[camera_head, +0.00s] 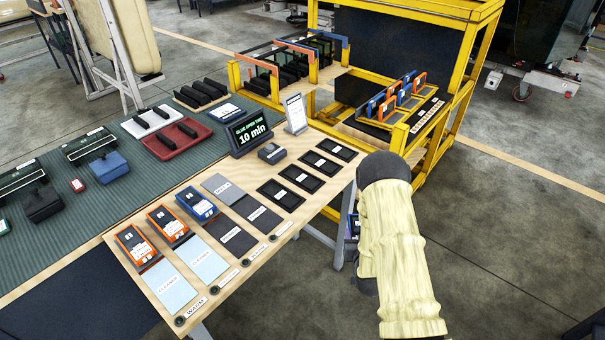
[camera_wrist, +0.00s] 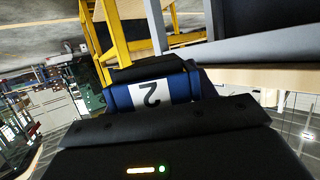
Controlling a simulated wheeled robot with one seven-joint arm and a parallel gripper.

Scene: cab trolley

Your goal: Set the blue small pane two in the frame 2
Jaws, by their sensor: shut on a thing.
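In the wrist view my gripper (camera_wrist: 152,98) is shut on a blue block-like part with a white label reading 2, taken as the handle of the blue small pane two (camera_wrist: 181,88). The label appears turned over. Dark gripper parts lie on both sides of the blue part; the glass of the pane is not clearly visible. In the head view my cream-sleeved arm hangs at the right of the table and hides most of the gripper. I cannot pick out frame 2 with certainty in either view.
A yellow trolley (camera_head: 447,137) stands behind the table, holding a rack of small blue- and orange-handled panes (camera_head: 389,107). The wooden table board (camera_head: 232,182) carries dark pads, labelled plates and orange-and-blue devices. A timer display (camera_head: 250,133) reads 10 min. Open floor lies at the right.

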